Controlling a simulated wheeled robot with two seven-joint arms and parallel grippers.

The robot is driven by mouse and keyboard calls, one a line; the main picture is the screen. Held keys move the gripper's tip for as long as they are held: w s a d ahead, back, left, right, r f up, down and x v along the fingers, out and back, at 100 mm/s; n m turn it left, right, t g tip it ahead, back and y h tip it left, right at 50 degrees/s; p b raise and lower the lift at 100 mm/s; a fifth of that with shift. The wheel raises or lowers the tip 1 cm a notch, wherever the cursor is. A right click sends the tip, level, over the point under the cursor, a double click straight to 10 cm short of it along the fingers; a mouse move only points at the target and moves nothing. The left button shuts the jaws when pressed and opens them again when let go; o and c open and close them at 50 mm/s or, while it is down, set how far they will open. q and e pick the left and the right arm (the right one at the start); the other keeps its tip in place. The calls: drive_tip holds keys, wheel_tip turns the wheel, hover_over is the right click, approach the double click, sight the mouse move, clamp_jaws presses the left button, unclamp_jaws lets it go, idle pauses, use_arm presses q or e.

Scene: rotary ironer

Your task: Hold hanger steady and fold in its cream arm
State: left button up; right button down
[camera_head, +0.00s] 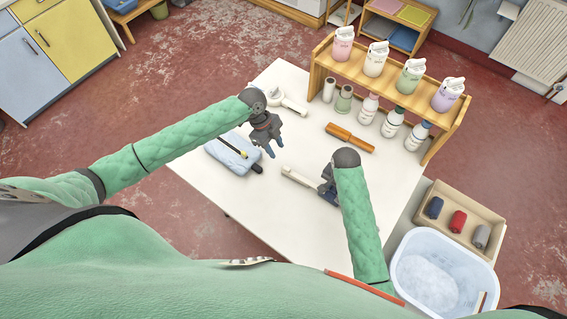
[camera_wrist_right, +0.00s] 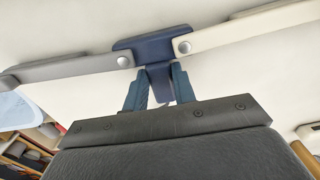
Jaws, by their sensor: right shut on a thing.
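The folding hanger has a navy centre piece (camera_wrist_right: 158,52), a cream arm (camera_wrist_right: 245,30) to the right and a grey arm (camera_wrist_right: 70,67) to the left in the right wrist view. Both arms are spread out from the centre. My right gripper (camera_wrist_right: 160,92) is shut on the navy centre's lower tab. In the head view the cream arm (camera_head: 301,181) points left from my right gripper (camera_head: 327,190); the grey arm is hidden there. My left gripper (camera_head: 274,149) is above the table, up and left of the cream arm, apart from it. Its fingers look open and empty.
A wooden shelf (camera_head: 392,105) with bottles stands at the right back. A tub (camera_head: 420,240) stands at right.

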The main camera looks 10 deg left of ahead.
use_arm(q)
drive_tip(key=x, duration=0.9)
drive_tip(key=shift+f, duration=0.2)
drive_tip(key=shift+c, duration=0.5)
clamp_jaws()
